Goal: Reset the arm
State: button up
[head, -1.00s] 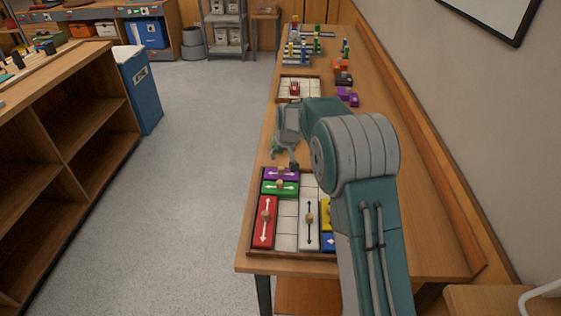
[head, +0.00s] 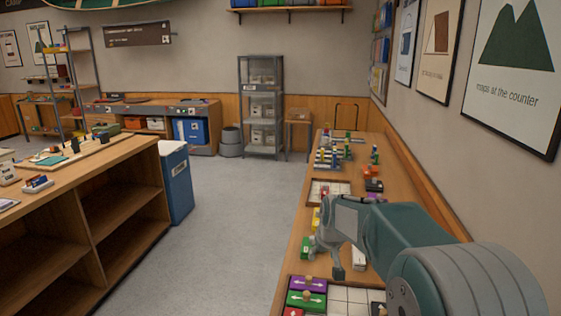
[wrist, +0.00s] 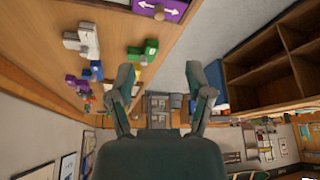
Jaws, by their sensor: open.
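My gripper (head: 325,258) hangs over the left part of the long wooden table (head: 400,190) in the head view, beyond the near puzzle tray. Its fingers are apart and nothing shows between them. In the wrist view the two open fingers (wrist: 162,88) are spread with empty space between them. My arm reaches in from the lower right and hides part of the table. A green block (head: 305,246), a yellow block (head: 316,219) and a white block (head: 359,258) lie close around the gripper in the picture; whether any touches it, I cannot tell.
The near tray holds a purple arrow block (head: 307,283) and a green arrow block (head: 306,299). A far tray (head: 342,188), orange block (head: 370,172) and several coloured pieces stand farther back. A wall is right; open floor (head: 240,220) and a wooden shelf (head: 120,215) are left.

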jog(key=s+d+r, duration=0.1)
jog(key=s+r, duration=0.5)
jog(key=s, duration=0.3)
jog(key=s+d+m, duration=0.1)
jog(key=s+d, duration=0.2)
jog(key=s, duration=2.2)
jog(key=shift+s+r+m+t+h, duration=0.2)
jog(key=shift+s+m+t+h, duration=0.1)
jog(key=shift+m+t+h, duration=0.1)
